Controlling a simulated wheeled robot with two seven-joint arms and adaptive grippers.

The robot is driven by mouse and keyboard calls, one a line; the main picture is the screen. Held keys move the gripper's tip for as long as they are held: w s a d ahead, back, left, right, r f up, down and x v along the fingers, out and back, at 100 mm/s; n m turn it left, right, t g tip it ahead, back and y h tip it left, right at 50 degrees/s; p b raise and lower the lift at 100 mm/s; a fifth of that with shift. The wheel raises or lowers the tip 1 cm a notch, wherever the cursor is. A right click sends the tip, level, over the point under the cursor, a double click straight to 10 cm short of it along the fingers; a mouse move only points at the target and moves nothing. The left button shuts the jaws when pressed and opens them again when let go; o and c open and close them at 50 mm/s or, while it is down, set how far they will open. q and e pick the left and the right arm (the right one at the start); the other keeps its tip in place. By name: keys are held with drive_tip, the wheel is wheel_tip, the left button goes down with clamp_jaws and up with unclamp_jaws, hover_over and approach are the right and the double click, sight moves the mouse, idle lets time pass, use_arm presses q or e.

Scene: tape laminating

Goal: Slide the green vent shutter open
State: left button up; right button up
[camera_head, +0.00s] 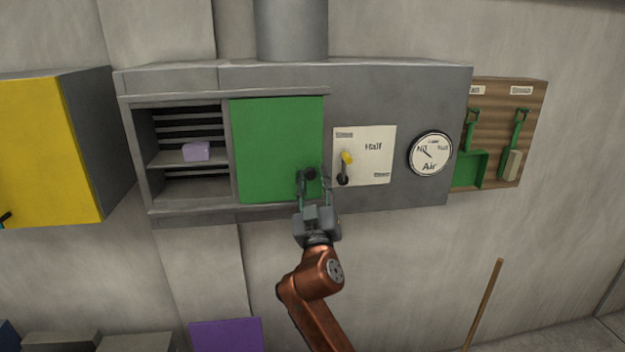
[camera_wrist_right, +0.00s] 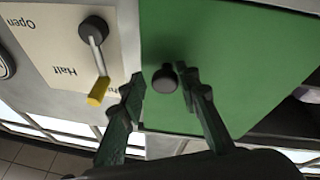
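The green vent shutter (camera_head: 277,140) is a flat panel on the front of the grey vent box (camera_head: 430,100). It covers the right part of the framed opening; the left part shows dark slats (camera_head: 190,116). A round black knob (camera_wrist_right: 165,80) sits near the shutter's lower right corner; it also shows in the head view (camera_head: 310,173). My right gripper (camera_head: 313,182) is at the knob from below. In the right wrist view its fingers (camera_wrist_right: 160,92) are apart on either side of the knob, with visible gaps. My left gripper is not in view.
A lilac block (camera_head: 196,151) lies on a shelf in the uncovered opening. Right of the shutter are a cream plate marked Half with a yellow-tipped lever (camera_head: 346,160) and an Air gauge (camera_head: 430,153). A yellow cabinet (camera_head: 45,150) stands left. A wooden tool board (camera_head: 535,125) hangs right.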

drive_tip(key=shift+a, duration=0.1)
drive_tip(key=v, duration=1.2)
drive_tip(key=shift+f, duration=0.1)
